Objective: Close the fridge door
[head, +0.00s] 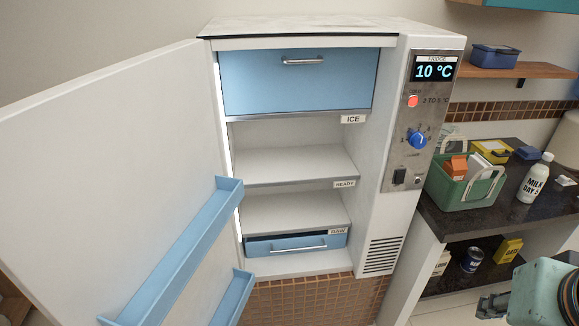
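The fridge (387,180) stands in the middle of the head view with its interior exposed. Its white door (110,160) is swung wide open to the left, with blue racks (190,250) on its inner side. Inside are a blue ice drawer (298,85) at the top, bare shelves (290,165), and a blue lower drawer (290,246) that looks slightly pulled out. A teal and grey part of my arm (545,295) shows at the bottom right, far from the door. My gripper's fingers cannot be made out.
A dark counter (470,222) right of the fridge holds a green crate (462,190) with cartons, a milk bottle (535,178) and a yellow box (491,151). A lower shelf holds a can (472,260) and boxes. A wooden wall shelf (530,70) bears a blue container (496,57).

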